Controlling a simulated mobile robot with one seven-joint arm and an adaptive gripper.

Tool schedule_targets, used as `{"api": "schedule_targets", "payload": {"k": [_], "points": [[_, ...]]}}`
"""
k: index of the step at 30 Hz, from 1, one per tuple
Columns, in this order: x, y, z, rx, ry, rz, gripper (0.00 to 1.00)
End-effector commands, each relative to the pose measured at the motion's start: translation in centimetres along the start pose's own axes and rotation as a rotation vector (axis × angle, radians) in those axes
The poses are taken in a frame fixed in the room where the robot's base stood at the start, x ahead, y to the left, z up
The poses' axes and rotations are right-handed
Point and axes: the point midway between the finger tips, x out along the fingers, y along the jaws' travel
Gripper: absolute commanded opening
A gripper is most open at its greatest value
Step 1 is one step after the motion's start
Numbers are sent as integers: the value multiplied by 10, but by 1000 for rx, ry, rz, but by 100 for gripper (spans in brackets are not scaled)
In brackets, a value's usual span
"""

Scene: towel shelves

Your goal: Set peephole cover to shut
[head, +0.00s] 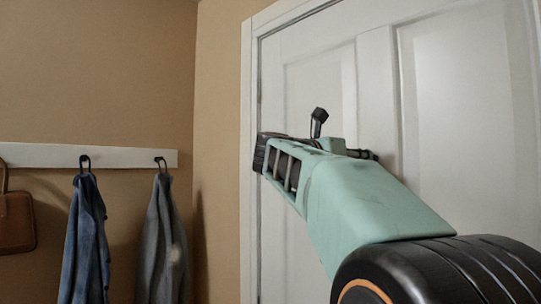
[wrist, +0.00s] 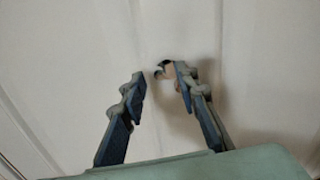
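The peephole with its cover (wrist: 168,71) shows in the wrist view as a small tan and dark round fitting on the white door (wrist: 90,60). It lies between and just beyond my fingertips, and the right finger partly hides it. It is too small and covered to tell how the cover stands. My gripper (wrist: 160,81) is open, with its two dark blue fingers apart and nothing clearly held between them. The right fingertip looks very close to the fitting; I cannot tell if they touch. In the head view my arm hides the peephole, and the door (head: 440,90) stands behind the arm.
The white door frame (head: 247,160) meets a tan wall at the left. The door face around my gripper is free of other objects.

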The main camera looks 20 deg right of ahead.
Motion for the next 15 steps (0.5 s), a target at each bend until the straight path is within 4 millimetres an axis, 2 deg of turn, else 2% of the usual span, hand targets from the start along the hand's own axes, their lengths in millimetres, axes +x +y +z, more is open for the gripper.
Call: {"api": "schedule_targets", "payload": {"k": [4, 12, 15], "points": [[9, 0, 0, -1, -1, 0, 29], [10, 0, 0, -1, -1, 1, 29], [9, 0, 0, -1, -1, 1, 18]]}}
